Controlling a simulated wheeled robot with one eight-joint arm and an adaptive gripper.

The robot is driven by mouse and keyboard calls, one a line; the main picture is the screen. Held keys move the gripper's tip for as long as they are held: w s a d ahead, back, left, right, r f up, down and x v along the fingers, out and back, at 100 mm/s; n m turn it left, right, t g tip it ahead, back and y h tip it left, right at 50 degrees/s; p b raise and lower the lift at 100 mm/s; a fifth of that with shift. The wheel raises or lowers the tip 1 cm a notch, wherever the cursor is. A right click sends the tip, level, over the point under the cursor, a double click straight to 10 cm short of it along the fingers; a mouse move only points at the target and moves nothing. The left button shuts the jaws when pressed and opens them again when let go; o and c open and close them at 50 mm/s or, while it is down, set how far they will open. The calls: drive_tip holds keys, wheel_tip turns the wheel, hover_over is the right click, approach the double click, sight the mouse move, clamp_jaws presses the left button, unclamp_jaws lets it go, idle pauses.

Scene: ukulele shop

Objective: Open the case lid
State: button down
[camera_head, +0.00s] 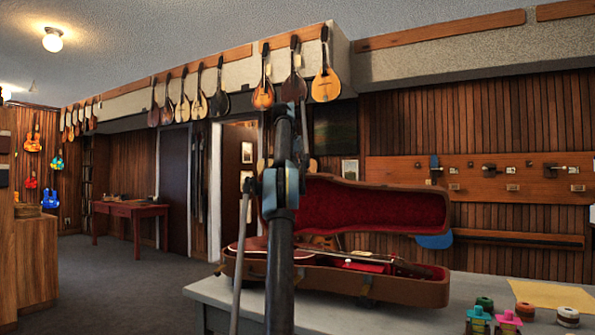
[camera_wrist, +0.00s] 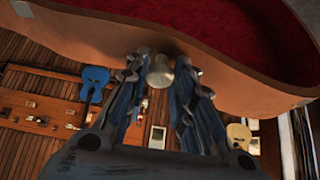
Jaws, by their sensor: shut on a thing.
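The brown instrument case (camera_head: 400,288) lies on the grey table. Its lid (camera_head: 370,208) stands raised at the back, showing the red lining. A stringed instrument (camera_head: 335,252) lies in the case, partly behind my arm. In the wrist view, the brown lid (camera_wrist: 100,45) with its red inside fills the top. My gripper (camera_wrist: 163,75) is at the lid's edge, with its fingers on either side of a metal knob (camera_wrist: 160,70) on the lid. It is shut on this knob. In the head view my arm hides the left part of the lid, and the fingertips cannot be made out.
The grey table (camera_head: 420,318) holds several spools and small coloured bottles (camera_head: 506,322) and a yellow cloth (camera_head: 552,295) at the right. Instruments hang on the wall behind. A red desk (camera_head: 135,211) stands far left. The carpet to the left is clear.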

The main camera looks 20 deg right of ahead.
drive_tip(key=shift+w+a, duration=0.15)
drive_tip(key=c, duration=1.4)
unclamp_jaws()
drive_tip(key=shift+a, duration=0.1)
drive_tip(key=shift+o, duration=0.2)
drive_tip(key=shift+r, duration=0.1)
drive_tip(key=shift+s+a+r, duration=0.2)
drive_tip(key=shift+s+r, duration=0.05)
drive_tip(key=shift+r, duration=0.1)
drive_tip(key=s+a, duration=0.7)
drive_tip(key=a, duration=0.2)
drive_tip(key=shift+s+a, duration=0.15)
drive_tip(key=shift+s, duration=0.1)
